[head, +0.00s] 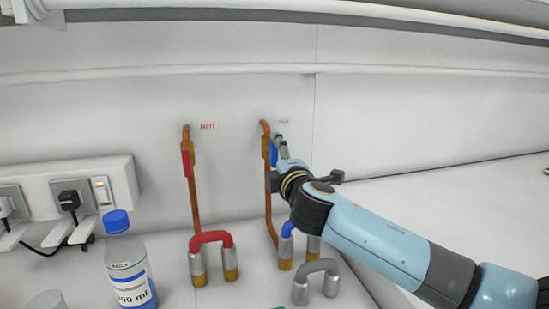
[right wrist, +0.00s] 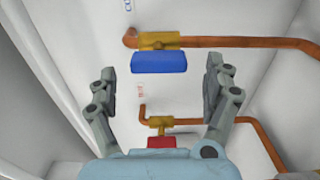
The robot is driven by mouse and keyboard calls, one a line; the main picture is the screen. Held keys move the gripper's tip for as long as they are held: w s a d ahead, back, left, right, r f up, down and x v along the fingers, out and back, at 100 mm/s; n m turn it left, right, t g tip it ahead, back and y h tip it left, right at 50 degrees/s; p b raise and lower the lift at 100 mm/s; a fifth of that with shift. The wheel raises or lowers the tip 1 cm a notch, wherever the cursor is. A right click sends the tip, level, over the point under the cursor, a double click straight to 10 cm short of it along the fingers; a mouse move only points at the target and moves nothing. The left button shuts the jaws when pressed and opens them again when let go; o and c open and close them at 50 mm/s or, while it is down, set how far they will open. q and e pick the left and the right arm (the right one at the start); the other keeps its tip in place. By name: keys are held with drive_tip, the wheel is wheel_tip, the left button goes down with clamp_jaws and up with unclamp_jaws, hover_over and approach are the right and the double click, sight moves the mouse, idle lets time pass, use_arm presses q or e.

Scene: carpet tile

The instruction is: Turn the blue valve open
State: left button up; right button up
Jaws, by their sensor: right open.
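The blue valve handle (head: 273,153) sits on a brass body on the right copper pipe at the wall. In the right wrist view the blue handle (right wrist: 159,62) lies along the pipe beside its brass body (right wrist: 159,41). My right gripper (head: 281,146) is at the blue valve and partly covers it. In the right wrist view my right gripper (right wrist: 162,75) is open, with one finger on each side of the blue handle and a gap to both. It holds nothing. My left gripper is not in view.
A red valve (head: 187,162) is on the left copper pipe (head: 194,205). Red (head: 211,238), blue (head: 287,228) and grey (head: 316,266) U-shaped pieces stand below. A blue-capped bottle (head: 129,265) stands at the left, near a socket strip (head: 122,178) with plugs.

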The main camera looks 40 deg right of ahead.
drive_tip(key=v, duration=0.9)
drive_tip(key=shift+s+a, duration=0.15)
drive_tip(key=shift+s, duration=0.2)
